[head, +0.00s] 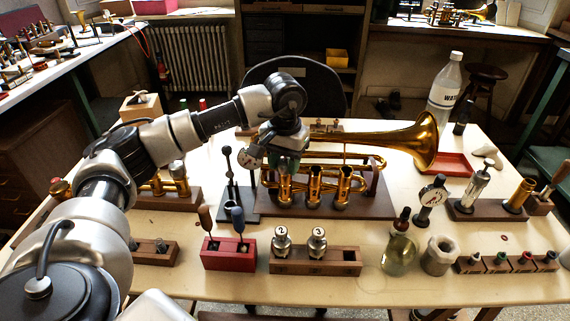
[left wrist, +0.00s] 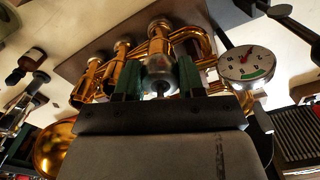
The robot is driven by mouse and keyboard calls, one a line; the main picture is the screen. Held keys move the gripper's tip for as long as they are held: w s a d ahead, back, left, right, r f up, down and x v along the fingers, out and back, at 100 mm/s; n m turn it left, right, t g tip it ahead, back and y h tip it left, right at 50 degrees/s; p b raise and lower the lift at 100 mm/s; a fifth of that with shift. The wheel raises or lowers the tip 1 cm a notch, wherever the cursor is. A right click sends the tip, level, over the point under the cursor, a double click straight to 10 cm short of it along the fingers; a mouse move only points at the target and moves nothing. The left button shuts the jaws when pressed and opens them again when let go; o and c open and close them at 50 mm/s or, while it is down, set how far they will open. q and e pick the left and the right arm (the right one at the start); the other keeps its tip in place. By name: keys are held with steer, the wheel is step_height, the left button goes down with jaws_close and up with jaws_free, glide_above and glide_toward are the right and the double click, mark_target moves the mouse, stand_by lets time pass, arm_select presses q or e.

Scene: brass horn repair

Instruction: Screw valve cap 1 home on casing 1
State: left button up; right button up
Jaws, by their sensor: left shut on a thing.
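The brass horn (head: 400,142) rests on a dark wooden stand with three upright casings in a row. Casing 1 (head: 285,190) is the leftmost in the head view, and my left gripper (head: 286,160) is directly over it, pointing down. In the left wrist view the green-padded fingers of my left gripper (left wrist: 159,80) are shut on a silver valve cap (left wrist: 160,68), in line with the nearest casing. Whether the cap touches the casing is hidden. Caps marked 2 (head: 282,240) and 3 (head: 317,240) stand in a wooden block. My right gripper is not in view.
A dial gauge (left wrist: 246,63) is close beside the left gripper. The front strip of bench (head: 430,290) is clear.

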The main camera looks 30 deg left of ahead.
arm_select(q)
steer(key=shift+m, duration=0.7)
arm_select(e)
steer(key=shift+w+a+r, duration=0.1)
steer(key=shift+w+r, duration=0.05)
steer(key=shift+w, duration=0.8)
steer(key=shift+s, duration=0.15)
arm_select(q)
steer(key=shift+a+m, duration=0.1)
steer(key=shift+m, duration=0.4)
steer(key=o, duration=1.1)
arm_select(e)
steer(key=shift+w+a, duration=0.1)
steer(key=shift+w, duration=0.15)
